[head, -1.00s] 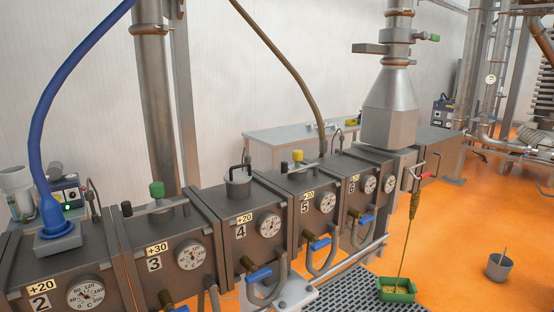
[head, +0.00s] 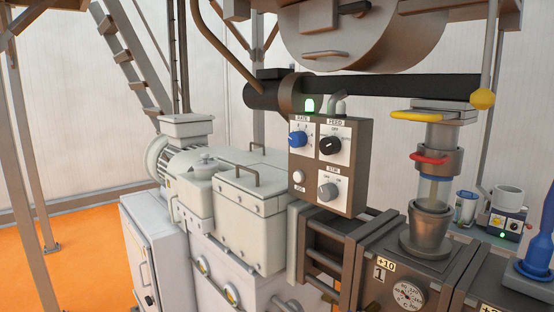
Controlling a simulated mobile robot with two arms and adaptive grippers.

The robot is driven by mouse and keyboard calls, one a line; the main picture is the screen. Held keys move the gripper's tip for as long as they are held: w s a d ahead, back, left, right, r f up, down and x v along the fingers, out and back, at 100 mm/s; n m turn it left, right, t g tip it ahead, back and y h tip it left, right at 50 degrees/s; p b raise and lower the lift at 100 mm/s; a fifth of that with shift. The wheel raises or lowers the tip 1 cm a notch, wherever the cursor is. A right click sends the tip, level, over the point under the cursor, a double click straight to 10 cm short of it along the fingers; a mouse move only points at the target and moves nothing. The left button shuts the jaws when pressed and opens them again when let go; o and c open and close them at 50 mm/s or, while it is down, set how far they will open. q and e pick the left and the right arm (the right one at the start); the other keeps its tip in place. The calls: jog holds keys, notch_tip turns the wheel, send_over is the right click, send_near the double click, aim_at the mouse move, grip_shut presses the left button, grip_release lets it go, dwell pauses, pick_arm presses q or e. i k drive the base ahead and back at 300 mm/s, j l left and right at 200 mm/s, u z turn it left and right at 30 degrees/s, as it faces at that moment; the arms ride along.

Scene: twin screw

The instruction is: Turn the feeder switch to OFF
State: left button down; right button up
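The feeder switch is the black knob (head: 331,146) on a white plate labelled FEED, at the upper right of a dark brown control box (head: 350,180). Small markings sit around the knob, and which one it points at is too small to tell. On the same box are a blue RATE knob (head: 297,140) to its left, a grey STIR knob (head: 327,191) below it and a white button (head: 298,176) at lower left. Neither of my grippers is in view.
A cream gearbox housing (head: 250,215) and motor stand left of the box. A metal feed throat (head: 430,230) with a red-handled valve (head: 430,158) rises from barrel section 1 on the right. A dark horizontal tube (head: 400,88) runs behind and above. Orange floor (head: 85,250) is open at left.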

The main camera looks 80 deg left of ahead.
aim_at(329, 145)
jog(key=u, duration=2.4)
